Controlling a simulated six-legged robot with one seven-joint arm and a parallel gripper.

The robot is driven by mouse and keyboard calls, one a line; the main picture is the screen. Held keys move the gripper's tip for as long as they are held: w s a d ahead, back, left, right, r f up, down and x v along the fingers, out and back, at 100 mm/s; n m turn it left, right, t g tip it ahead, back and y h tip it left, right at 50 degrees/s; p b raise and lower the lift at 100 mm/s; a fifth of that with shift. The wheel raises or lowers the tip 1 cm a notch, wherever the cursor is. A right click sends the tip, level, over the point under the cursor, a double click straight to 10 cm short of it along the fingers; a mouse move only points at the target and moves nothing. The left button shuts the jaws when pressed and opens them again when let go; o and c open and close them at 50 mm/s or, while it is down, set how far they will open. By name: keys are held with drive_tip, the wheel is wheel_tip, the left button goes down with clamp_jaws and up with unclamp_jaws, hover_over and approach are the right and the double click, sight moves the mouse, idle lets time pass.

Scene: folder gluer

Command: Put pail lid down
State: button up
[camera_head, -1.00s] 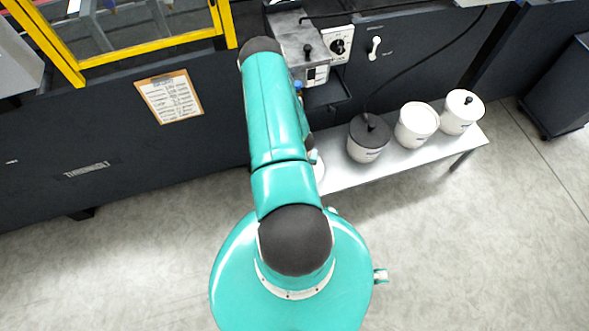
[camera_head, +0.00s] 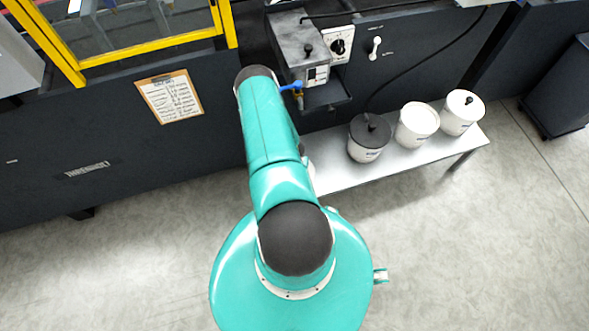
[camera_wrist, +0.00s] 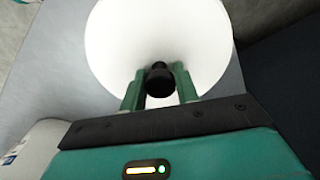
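In the wrist view, the white round pail lid (camera_wrist: 120,40) with a black knob (camera_wrist: 158,82) is in front of my gripper (camera_wrist: 159,88). The two green fingers are close on either side of the knob and appear shut on it. The grey bench top (camera_wrist: 50,70) lies behind the lid; whether the lid touches it I cannot tell. In the head view my arm hides the gripper and nearly all of the lid. The middle white pail (camera_head: 415,127) shows no knob on its top.
On the metal bench (camera_head: 345,178) stand a white pail with a dark lid (camera_head: 370,130) and a white pail with a black-knobbed lid (camera_head: 462,113). A pail side (camera_wrist: 25,148) shows low in the wrist view. The glue unit (camera_head: 305,45) and dark machine wall stand behind.

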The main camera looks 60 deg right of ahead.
drive_tip(key=o, duration=0.4)
drive_tip(key=shift+r, duration=0.1)
wheel_tip(320, 180, up, 12)
drive_tip(key=a, duration=0.1)
drive_tip(key=shift+s+a, duration=0.2)
drive_tip(key=shift+s, duration=0.1)
